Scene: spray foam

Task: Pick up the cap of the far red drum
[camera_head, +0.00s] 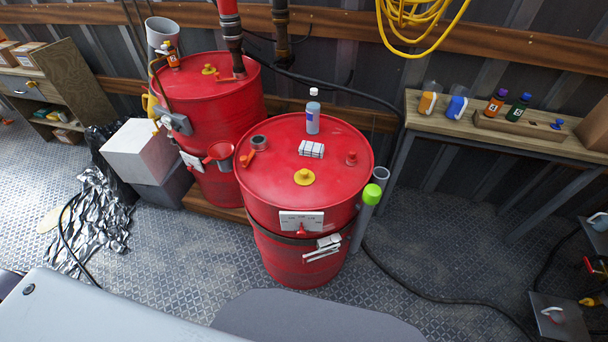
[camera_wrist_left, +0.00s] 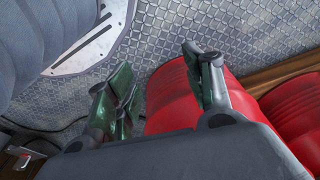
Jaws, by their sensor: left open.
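The far red drum (camera_head: 222,105) stands at the back left, behind the near one. I cannot tell which drum is which there. The cap is not visible in that view. No gripper shows in the head view.
The near red drum (camera_head: 270,205) carries another yellow cap (camera_head: 304,177), a clear bottle (camera_head: 313,112), a white bundle (camera_head: 311,149) and a red cap (camera_head: 351,158). A hose (camera_head: 230,35) rises beside the far cap. A wooden bench (camera_head: 480,125) stands right.

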